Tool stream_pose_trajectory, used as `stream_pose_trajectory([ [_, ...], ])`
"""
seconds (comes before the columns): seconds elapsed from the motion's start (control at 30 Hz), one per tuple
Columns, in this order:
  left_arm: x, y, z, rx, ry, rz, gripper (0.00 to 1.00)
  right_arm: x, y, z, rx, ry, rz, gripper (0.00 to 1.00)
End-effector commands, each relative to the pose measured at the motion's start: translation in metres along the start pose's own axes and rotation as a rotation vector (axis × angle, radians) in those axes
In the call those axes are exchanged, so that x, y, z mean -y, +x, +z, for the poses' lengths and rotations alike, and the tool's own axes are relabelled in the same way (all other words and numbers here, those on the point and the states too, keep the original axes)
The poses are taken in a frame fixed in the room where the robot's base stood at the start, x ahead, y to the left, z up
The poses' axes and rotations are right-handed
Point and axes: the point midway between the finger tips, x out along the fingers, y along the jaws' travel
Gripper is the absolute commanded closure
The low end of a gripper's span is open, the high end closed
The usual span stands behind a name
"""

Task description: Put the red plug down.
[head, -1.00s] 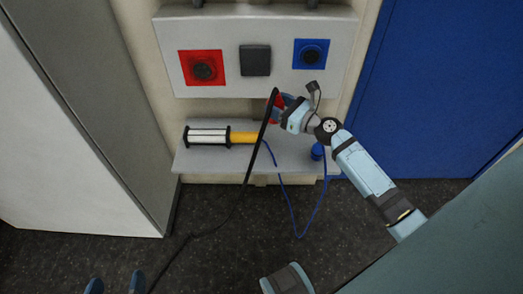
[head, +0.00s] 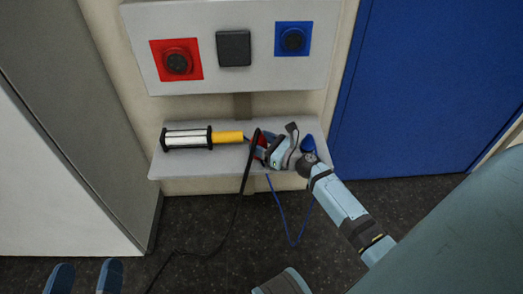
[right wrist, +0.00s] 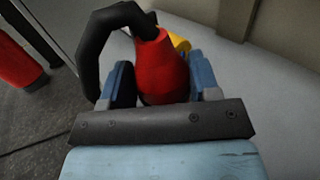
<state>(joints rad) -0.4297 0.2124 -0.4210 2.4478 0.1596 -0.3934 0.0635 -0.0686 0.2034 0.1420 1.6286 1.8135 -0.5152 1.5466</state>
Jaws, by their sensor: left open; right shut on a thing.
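The red plug (head: 261,148) is between the fingers of my right gripper (head: 268,147), low at the shelf (head: 225,160). In the right wrist view the red plug (right wrist: 163,72) sits between the two blue fingers, with its black cable bending over to the left. My right gripper is shut on it. I cannot tell whether the plug touches the shelf; its lower end is hidden. My left gripper (head: 84,275) is open and empty at the bottom left, far from the shelf.
A lamp with a yellow handle (head: 227,137) lies on the shelf, left of the plug. A blue plug (head: 308,144) stands on its right. Above are a red socket (head: 176,60), a dark square cover (head: 234,48) and a blue socket (head: 293,38). The black cable hangs to the floor.

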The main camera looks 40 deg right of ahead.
Motion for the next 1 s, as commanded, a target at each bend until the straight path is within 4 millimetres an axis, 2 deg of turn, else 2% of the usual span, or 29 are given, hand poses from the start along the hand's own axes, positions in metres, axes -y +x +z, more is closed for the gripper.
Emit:
stream_pose_trajectory([
  [0.03,0.0017,0.0001,0.0089,0.016,0.000,0.002,0.14,0.0003,0.0001,-0.0099,0.002,0.000,-0.001,0.75],
  [0.1,0.0019,0.0002,0.0123,0.032,-0.001,0.004,0.14,0.0006,-0.0001,-0.0142,0.002,-0.001,-0.001,0.75],
  [0.5,0.0022,0.0002,0.0161,0.049,-0.002,0.005,0.14,0.0004,-0.0004,-0.0179,0.002,-0.001,-0.001,0.75],
  [0.53,0.0020,0.0002,0.0154,0.050,-0.003,0.005,0.14,0.0004,-0.0005,-0.0176,0.001,-0.001,0.000,0.39],
  [0.63,0.0019,0.0002,0.0149,0.049,-0.003,0.005,0.14,0.0003,-0.0005,-0.0172,0.000,-0.001,0.000,0.18],
  [1.0,0.0013,0.0003,0.0103,0.041,-0.001,0.004,0.14,0.0001,-0.0035,-0.0138,-0.001,-0.001,-0.001,0.18],
])
